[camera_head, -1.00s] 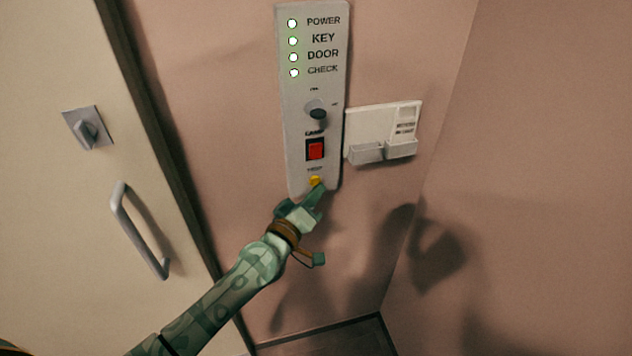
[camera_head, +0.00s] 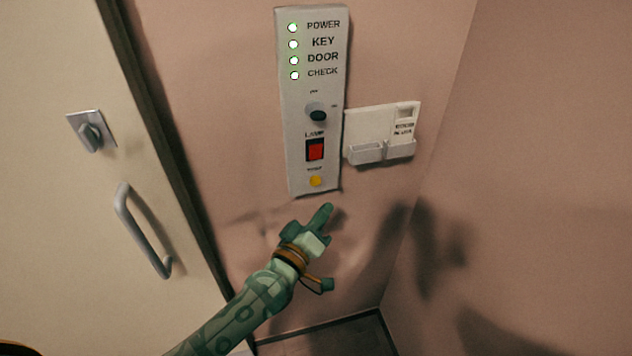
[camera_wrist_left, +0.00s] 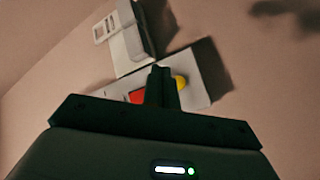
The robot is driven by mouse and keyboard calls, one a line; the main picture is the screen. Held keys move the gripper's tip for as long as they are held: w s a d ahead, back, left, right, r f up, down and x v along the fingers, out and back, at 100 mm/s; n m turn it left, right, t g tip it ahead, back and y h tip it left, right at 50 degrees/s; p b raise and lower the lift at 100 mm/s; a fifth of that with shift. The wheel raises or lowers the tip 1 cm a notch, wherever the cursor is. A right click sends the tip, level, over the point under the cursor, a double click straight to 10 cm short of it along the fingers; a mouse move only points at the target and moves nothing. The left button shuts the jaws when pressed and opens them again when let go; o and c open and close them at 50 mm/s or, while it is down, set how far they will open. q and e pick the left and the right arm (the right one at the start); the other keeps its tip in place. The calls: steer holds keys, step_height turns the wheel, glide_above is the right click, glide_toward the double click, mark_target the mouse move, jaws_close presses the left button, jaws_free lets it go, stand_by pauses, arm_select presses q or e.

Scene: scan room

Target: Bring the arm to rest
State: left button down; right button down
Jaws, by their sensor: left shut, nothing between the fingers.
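My left arm (camera_head: 237,318) reaches up from the bottom left in the head view. My left gripper (camera_head: 325,214) is shut and empty, just below the grey control panel (camera_head: 297,120) and apart from its yellow button (camera_head: 316,181). In the left wrist view the closed fingers (camera_wrist_left: 161,85) stand in front of the panel, between the red switch (camera_wrist_left: 136,96) and the yellow button (camera_wrist_left: 182,83), hiding part of it. My right gripper is not in view.
The panel has several lit lamps (camera_head: 293,44), a dark knob (camera_head: 317,114) and a red lamp switch (camera_head: 315,150). A white wall holder (camera_head: 366,152) is to its right. A door with a handle (camera_head: 140,230) and a latch (camera_head: 91,135) is at left. Open wall lies below the panel.

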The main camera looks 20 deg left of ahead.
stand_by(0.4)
arm_select(q)
steer(key=s+a+f+m+g, duration=0.1)
steer(key=s+f+m+g, duration=0.15)
steer(key=f, duration=0.55)
steer(key=s+f+m+g, duration=0.1)
steer(key=f+m+g, duration=0.15)
steer(key=f, duration=0.55)
steer(key=s+a+f+m+g+y+b, duration=0.1)
steer(key=s+a+f+m+g, duration=0.15)
steer(key=s+f, duration=0.55)
steer(key=s+a+f+m+g+y, duration=0.1)
steer(key=s+a+f+g, duration=0.2)
steer(key=f, duration=0.8)
steer(key=s+a+f+m+g, duration=0.1)
steer(key=s+f, duration=0.3)
steer(key=s, duration=0.7)
steer(key=s+a+f+g+y+b, duration=0.1)
steer(key=s+f, duration=0.4)
steer(key=s, duration=0.6)
steer(key=s+a+f+m+g+y, duration=0.1)
steer(key=s+f+g, duration=0.3)
steer(key=s, duration=0.7)
steer(key=shift+a+f+m+g, duration=0.35)
steer(key=shift+a+g, duration=0.2)
steer(key=shift+a, duration=0.1)
